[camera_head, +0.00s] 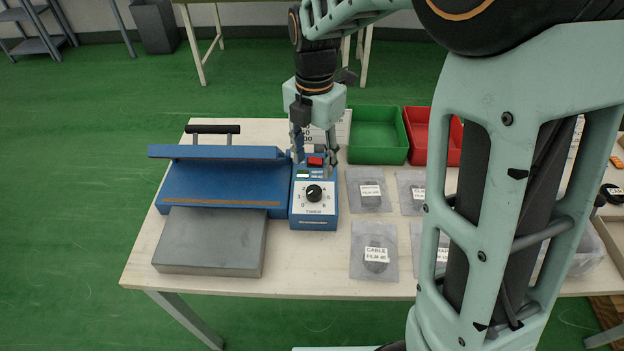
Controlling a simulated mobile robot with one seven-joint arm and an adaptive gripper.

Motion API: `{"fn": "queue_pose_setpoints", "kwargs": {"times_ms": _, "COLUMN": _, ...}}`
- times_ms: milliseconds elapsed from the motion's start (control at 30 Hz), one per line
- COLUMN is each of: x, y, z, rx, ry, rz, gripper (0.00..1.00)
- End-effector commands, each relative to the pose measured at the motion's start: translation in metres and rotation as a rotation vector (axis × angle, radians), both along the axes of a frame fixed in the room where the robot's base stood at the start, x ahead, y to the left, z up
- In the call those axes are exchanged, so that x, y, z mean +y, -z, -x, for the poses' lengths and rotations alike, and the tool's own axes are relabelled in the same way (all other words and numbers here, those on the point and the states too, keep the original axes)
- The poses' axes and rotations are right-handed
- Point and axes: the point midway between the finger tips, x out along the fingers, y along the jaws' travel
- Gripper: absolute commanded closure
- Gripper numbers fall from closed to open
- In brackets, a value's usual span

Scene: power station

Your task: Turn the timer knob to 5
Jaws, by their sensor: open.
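The timer knob (314,193) is a round black dial on a white numbered face. It sits on the blue timer unit (315,215), marked TIMER, at the right side of a blue sealer-like machine (225,182). The knob's exact setting is too small to read. A red switch (316,162) and a small green light (303,173) are above the dial. My gripper (314,158) points down over the back of the timer unit, behind the knob in the picture. Its fingers are apart, either side of the red switch, with nothing held. I cannot tell whether they touch the unit.
A grey metal block (211,242) lies in front of the blue machine. Labelled clear bags (374,251) lie right of the timer. A green bin (378,136) and a red bin (430,140) stand behind. My arm covers much of the table's right side.

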Motion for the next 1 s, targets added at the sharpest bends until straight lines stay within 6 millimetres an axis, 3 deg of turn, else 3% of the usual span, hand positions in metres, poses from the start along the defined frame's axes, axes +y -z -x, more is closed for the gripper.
{"fn": "queue_pose_setpoints", "kwargs": {"times_ms": 300, "x": 0.0, "y": 0.062, "z": 0.001, "rx": 0.003, "ry": 0.0, "rz": 0.002, "gripper": 0.56}}
{"fn": "queue_pose_setpoints", "kwargs": {"times_ms": 500, "x": -0.001, "y": 0.086, "z": 0.0, "rx": -0.001, "ry": 0.0, "rz": 0.002, "gripper": 0.56}}
{"fn": "queue_pose_setpoints", "kwargs": {"times_ms": 900, "x": -0.001, "y": 0.093, "z": -0.001, "rx": -0.003, "ry": 0.001, "rz": 0.001, "gripper": 0.56}}
{"fn": "queue_pose_setpoints", "kwargs": {"times_ms": 1000, "x": -0.001, "y": 0.093, "z": -0.001, "rx": -0.003, "ry": 0.001, "rz": 0.001, "gripper": 0.67}}
